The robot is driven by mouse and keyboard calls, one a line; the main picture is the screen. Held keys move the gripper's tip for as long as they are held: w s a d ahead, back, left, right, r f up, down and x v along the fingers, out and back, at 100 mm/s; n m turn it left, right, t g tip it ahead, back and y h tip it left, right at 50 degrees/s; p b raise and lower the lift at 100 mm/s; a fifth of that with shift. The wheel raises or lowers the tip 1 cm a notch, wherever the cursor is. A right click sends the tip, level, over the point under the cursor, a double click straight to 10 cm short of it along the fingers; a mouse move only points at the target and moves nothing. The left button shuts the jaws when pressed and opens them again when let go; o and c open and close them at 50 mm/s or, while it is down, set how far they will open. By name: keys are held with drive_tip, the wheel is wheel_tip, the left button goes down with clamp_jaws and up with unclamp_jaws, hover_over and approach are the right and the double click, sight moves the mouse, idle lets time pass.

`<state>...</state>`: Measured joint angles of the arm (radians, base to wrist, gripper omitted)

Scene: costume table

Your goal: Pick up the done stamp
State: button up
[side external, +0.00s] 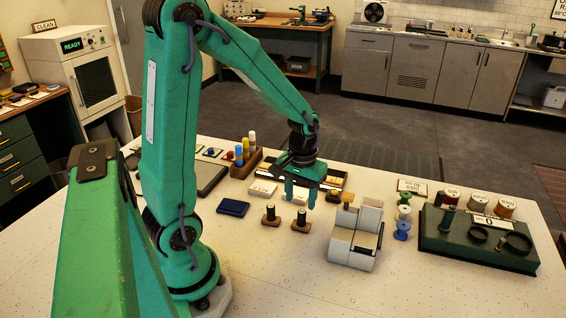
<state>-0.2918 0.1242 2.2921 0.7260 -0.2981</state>
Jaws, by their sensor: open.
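Two small stamps stand upright on the table, each with a dark handle and a brown base: a left stamp (271,216) and a right stamp (301,221). I cannot read which is the done stamp. My gripper (300,202) points down with its two green fingers apart and nothing between them. It shows just above the right stamp in the picture and apart from both stamps; its exact height and depth relative to them are hard to tell.
A dark blue pad (233,208) lies left of the stamps. A grey-white machine (354,240) stands close on their right. Spools and a dark green board (470,250) are farther right. The front table is clear.

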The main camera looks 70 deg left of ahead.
sight(302, 212)
drive_tip(key=shift+f, duration=0.55)
drive_tip(key=shift+f, duration=0.1)
drive_tip(key=shift+w+d+f, duration=0.1)
drive_tip(key=shift+w+f, duration=0.05)
drive_tip(key=shift+f, duration=1.1)
drive_tip(key=shift+w+f, duration=0.1)
drive_tip(key=shift+f, duration=1.15)
clamp_jaws()
